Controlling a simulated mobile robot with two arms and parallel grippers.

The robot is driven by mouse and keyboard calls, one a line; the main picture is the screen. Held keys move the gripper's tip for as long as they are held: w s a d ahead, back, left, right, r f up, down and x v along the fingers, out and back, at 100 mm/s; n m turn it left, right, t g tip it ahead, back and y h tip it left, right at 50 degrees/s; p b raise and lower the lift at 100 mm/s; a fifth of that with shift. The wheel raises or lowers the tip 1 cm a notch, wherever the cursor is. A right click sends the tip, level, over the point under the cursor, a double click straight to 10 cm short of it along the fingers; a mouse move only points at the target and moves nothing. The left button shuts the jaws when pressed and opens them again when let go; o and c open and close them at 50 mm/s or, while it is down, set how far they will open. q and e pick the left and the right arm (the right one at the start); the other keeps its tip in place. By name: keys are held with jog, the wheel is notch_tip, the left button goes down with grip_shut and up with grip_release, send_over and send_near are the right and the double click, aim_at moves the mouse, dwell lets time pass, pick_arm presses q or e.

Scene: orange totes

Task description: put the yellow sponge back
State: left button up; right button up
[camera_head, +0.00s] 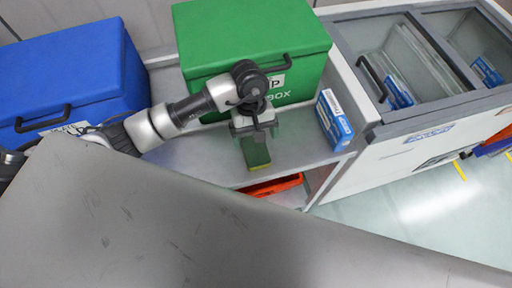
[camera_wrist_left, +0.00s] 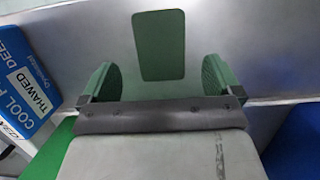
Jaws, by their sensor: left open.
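The sponge (camera_head: 257,154) shows a green face and a thin yellow edge in the head view. It appears to lie on the grey shelf, near its front edge. In the left wrist view only the green face of the sponge (camera_wrist_left: 160,45) shows, lying flat. My left gripper (camera_head: 254,130) is above the sponge in the head view and partly hides it. In the left wrist view the left gripper (camera_wrist_left: 158,80) is open and empty, its green-padded fingers spread wider than the sponge, which appears beyond the tips. My right gripper is in neither view.
A green box (camera_head: 235,40) and a blue box (camera_head: 65,75) stand on the shelf (camera_head: 205,158). A blue and white carton (camera_head: 334,120) stands right of the gripper. An orange tote (camera_head: 272,186) sits below the shelf edge. A glass-lidded freezer (camera_head: 400,148) is at the right.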

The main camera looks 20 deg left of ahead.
pick_arm(q)
jog(key=b+v, duration=0.1)
jog(key=v, duration=0.4)
jog(key=shift+w+r, duration=0.1)
jog(key=shift+r, duration=0.1)
dwell(0.4)
